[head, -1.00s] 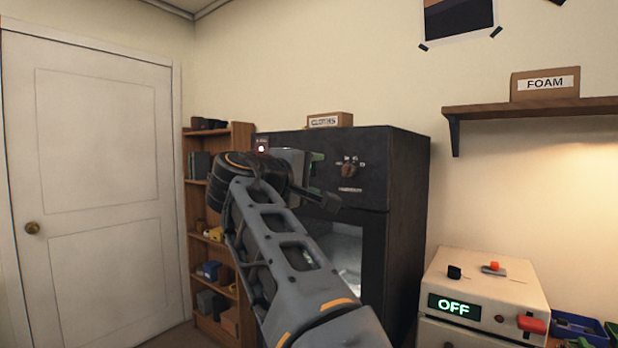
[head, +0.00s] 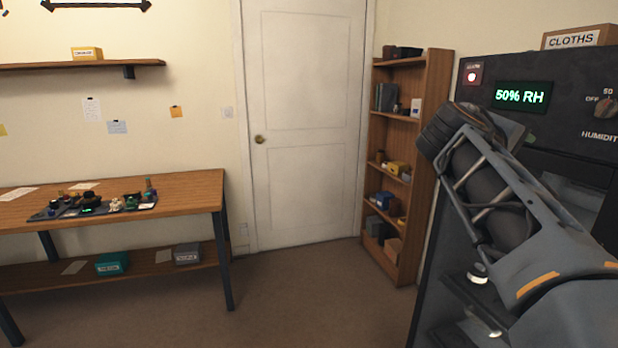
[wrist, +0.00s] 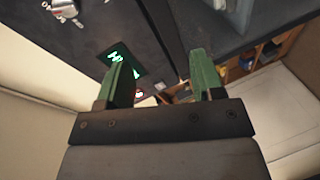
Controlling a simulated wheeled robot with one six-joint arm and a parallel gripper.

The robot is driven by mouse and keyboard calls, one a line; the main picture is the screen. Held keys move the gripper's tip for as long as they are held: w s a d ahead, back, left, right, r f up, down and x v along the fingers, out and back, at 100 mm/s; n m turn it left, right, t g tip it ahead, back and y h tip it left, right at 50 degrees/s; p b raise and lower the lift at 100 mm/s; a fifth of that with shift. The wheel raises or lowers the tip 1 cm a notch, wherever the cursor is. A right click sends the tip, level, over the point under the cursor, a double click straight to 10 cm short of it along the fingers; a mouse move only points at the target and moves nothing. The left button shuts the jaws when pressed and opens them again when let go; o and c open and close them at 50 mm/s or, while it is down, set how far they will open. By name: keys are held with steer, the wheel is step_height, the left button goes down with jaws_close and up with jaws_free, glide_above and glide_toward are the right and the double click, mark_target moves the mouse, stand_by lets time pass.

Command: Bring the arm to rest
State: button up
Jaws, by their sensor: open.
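My gripper (wrist: 160,82) shows in the wrist view with its two green-padded fingers apart and nothing between them. In the head view my arm reaches up from the lower right in front of the black humidity cabinet (head: 575,75); the gripper's fingers are hidden there behind my arm. The cabinet's display reads 50% RH, and a red light glows to its left. In the wrist view the cabinet front (wrist: 85,50), its glowing display and a knob lie beyond the fingers.
A wooden bookshelf (head: 439,80) stands beside the cabinet. A closed white door (head: 305,130) is left of it. A wooden workbench (head: 190,183) with a dark mat of small parts is at the left. A CLOTHS box (head: 578,37) sits on the cabinet. The floor (head: 300,300) between is clear.

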steer(key=a+f+y+p, duration=0.3)
steer(key=a+f+y, duration=0.2)
steer(key=f, duration=0.7)
steer(key=s+a+f+m+g+y+p, duration=0.1)
steer(key=s+a+f+g+y+p, duration=0.1)
steer(key=s+a+f+y+p, duration=0.7)
steer(key=shift+s+a+f+m+g, duration=0.35)
steer(key=shift+s+a+f, duration=1.35)
steer(key=shift+a, duration=1.2)
